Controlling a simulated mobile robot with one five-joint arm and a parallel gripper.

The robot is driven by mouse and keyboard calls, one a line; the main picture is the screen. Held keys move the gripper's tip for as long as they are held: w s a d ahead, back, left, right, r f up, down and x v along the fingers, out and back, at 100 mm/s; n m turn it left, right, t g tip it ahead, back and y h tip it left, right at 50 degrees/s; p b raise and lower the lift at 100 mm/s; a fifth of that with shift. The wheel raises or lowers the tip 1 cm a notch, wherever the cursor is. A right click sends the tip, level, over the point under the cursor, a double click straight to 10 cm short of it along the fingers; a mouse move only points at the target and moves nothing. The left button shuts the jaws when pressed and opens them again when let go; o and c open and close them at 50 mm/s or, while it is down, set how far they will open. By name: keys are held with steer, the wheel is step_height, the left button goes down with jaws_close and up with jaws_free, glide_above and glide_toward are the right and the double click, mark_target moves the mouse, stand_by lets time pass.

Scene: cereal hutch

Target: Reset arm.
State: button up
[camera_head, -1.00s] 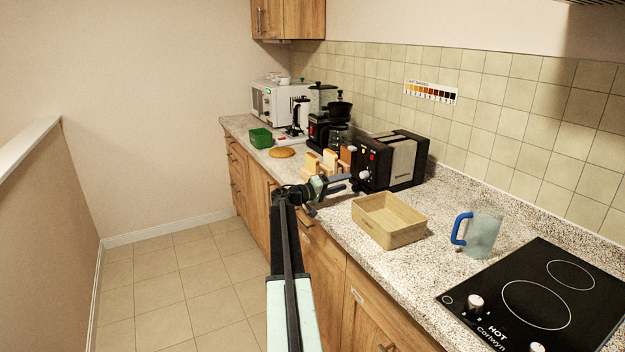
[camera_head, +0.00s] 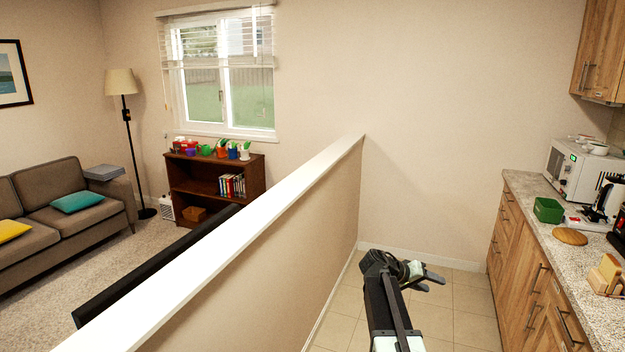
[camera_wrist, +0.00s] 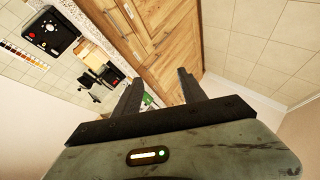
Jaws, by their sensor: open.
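My gripper (camera_head: 432,279) is at the end of my arm in the lower middle of the head view, over the tiled floor between the half wall and the counter. Its two fingers are apart and point to the right. In the wrist view my gripper (camera_wrist: 158,88) shows two dark fingers spread apart with nothing between them. The counter's wooden cabinets lie beyond the fingers, apart from them.
A half wall (camera_head: 290,230) stands left of my arm. The counter (camera_head: 545,205) on the right bears a green container (camera_head: 548,210), a round bread (camera_head: 570,237), a microwave (camera_head: 582,172) and a wooden holder (camera_head: 606,272). The floor (camera_head: 450,300) between is clear.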

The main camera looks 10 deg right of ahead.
steer(key=s+a+f+n+y, duration=0.1)
steer(key=s+a+f+y, duration=0.2)
steer(key=a, duration=0.9)
steer(key=s+a+f+n+y+p, duration=0.1)
steer(key=s+a+y, duration=0.4)
steer(key=a, duration=0.7)
steer(key=s+a+f+n+y+p, duration=0.1)
steer(key=s+a+f+n+y, duration=0.2)
steer(key=s+a, duration=0.4)
steer(key=a+f+y, duration=0.1)
steer(key=a+f, duration=0.1)
steer(key=a, duration=0.3)
steer(key=shift+g, duration=0.4)
steer(key=shift+c, duration=1.2)
steer(key=shift+d, duration=0.1)
steer(key=shift+c, duration=0.2)
